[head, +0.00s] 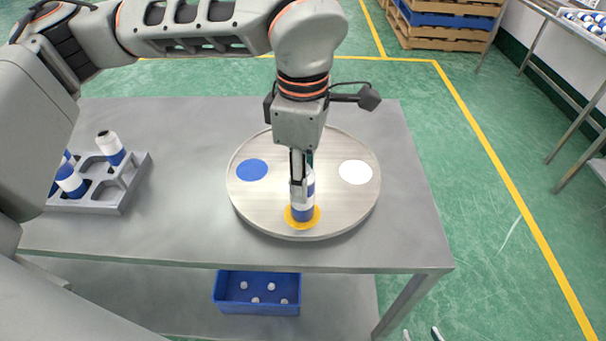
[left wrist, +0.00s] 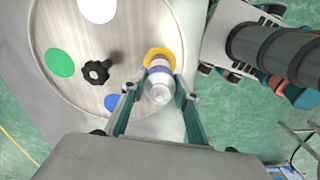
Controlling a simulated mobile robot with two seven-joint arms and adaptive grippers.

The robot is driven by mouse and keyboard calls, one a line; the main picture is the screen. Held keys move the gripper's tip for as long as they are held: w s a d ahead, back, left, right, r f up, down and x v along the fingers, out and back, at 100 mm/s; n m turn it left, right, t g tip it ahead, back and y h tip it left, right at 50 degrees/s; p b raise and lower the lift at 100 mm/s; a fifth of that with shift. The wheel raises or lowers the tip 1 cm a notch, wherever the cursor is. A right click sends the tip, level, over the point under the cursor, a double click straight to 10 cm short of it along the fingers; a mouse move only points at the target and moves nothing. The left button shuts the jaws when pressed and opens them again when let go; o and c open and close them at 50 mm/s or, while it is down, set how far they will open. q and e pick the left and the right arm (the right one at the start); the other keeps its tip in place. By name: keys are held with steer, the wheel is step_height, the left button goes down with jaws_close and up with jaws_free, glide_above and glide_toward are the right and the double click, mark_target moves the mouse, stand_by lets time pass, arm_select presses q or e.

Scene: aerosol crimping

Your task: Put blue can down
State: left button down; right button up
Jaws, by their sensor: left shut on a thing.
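My left gripper (head: 299,195) is shut on a white can with a blue lower part, the blue can (head: 303,212). The can is upright over the yellow spot (head: 290,219) of the round turntable (head: 332,222); its base appears to be on the spot, but I cannot tell if it bears its weight. In the left wrist view the can (left wrist: 159,88) is between the two fingers (left wrist: 157,92), with the yellow spot (left wrist: 158,52) showing around it. Only two fingertips of my right gripper (head: 421,335) show at the bottom edge, apart and empty.
The turntable also carries a blue spot (head: 252,170), a white spot (head: 356,172), a green spot (left wrist: 60,62) and a black knob (left wrist: 97,72). A grey rack (head: 112,207) with several cans stands left on the table. A blue bin (head: 257,307) sits below.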

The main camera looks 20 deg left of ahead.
arm_select(q)
steer(key=shift+f, duration=0.15)
steer(key=c, duration=1.5)
jaws_free()
step_height(320, 180, up, 12)
steer(key=shift+r, duration=0.25)
steer(key=shift+s, duration=0.1)
